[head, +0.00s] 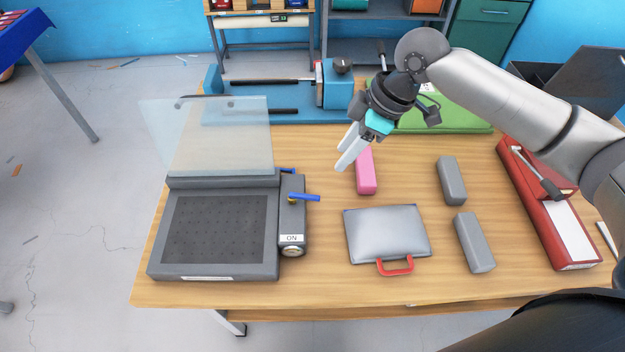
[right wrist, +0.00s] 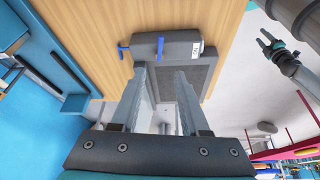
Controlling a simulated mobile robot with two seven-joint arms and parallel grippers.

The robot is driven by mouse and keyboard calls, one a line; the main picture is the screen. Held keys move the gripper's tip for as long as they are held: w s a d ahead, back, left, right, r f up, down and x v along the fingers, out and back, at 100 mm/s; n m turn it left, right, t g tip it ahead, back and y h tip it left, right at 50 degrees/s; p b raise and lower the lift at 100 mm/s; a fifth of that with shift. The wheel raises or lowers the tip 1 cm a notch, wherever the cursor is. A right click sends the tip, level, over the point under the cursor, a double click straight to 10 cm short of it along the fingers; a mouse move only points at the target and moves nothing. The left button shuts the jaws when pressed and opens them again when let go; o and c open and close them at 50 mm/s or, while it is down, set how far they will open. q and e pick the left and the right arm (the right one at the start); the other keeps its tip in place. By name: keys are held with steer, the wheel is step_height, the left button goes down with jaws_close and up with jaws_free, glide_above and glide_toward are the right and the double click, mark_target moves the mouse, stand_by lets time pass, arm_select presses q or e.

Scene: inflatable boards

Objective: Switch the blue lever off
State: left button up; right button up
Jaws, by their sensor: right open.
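The blue lever (head: 305,197) sticks out to the right from the grey box on the right side of a dark grey machine (head: 160,255). A label reading "ON" (head: 291,239) is on the box in front of it. The lever also shows in the right wrist view (right wrist: 160,46), beyond my fingertips. My right gripper (head: 346,156) is open and empty, above the table, behind and to the right of the lever, apart from it. Its two fingers show in the right wrist view (right wrist: 160,80). What looks like my left gripper (right wrist: 275,46) is small at the right of that view.
A clear raised lid (head: 215,135) stands at the machine's back. A smaller blue piece (head: 288,171) is behind the lever. A silver pouch (head: 388,235), a pink block (head: 366,175) and grey blocks (head: 474,243) lie to the right. A blue device (head: 338,85) stands behind.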

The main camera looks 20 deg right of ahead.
mark_target(310, 196)
steer(key=b+x, duration=0.2)
steer(key=x, duration=1.3)
steer(key=shift+s, duration=0.15)
jaws_close()
